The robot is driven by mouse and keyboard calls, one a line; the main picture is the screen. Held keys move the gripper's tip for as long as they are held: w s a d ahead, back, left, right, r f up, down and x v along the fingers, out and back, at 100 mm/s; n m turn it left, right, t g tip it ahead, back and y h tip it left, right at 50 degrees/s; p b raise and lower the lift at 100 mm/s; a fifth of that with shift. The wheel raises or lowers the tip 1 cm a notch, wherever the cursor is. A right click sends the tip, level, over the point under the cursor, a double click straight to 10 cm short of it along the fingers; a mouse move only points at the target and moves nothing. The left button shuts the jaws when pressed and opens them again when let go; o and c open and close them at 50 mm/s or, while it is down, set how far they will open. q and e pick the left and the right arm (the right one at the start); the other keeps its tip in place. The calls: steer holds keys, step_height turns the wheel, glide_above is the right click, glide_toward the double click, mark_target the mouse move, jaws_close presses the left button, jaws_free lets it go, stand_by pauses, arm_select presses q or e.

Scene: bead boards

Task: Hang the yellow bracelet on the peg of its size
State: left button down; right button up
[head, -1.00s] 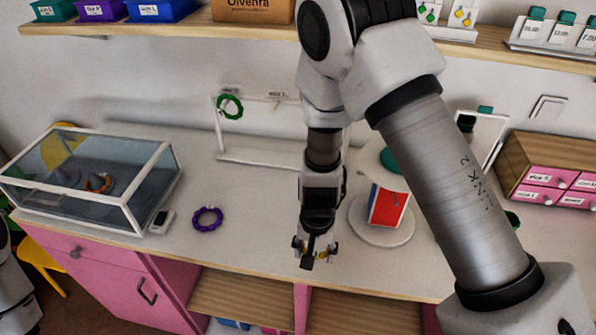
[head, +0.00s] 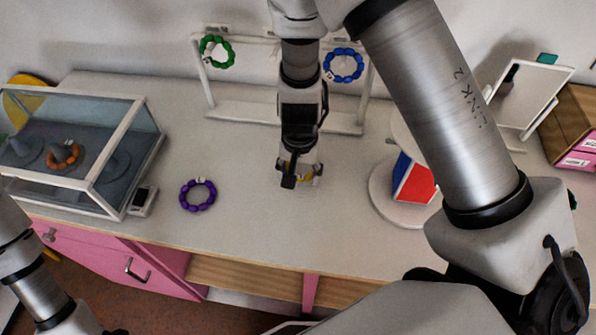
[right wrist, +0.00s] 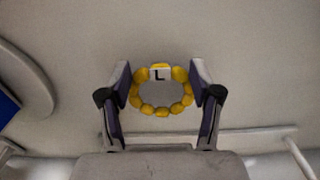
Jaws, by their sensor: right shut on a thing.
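My right gripper (head: 300,174) is shut on the yellow bracelet (head: 308,178), above the middle of the counter. In the right wrist view the bracelet (right wrist: 162,111) is a ring of yellow beads between the two fingers, with a white tag (right wrist: 160,73) reading "L". The white peg rack (head: 240,112) stands behind the gripper. A green bracelet (head: 204,50) hangs at its left and a blue bracelet (head: 344,79) at its right. My right arm hides the rack's middle, and its size labels are unreadable. My left gripper is out of view.
A purple bracelet (head: 186,199) lies on the counter (head: 235,235) left of the gripper. A glass case (head: 118,150) with an orange bracelet (head: 75,152) stands at far left. A round white stand (head: 383,201) with a red and blue block and a mirror (head: 523,95) are at right.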

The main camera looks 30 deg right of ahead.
steer(key=shift+s+f, duration=0.15)
steer(key=shift+f, duration=0.6)
steer(key=shift+w+d, duration=0.1)
steer(key=shift+w, duration=0.2)
steer(key=o, duration=1.2)
steer(key=shift+w, duration=0.1)
steer(key=shift+r, duration=0.1)
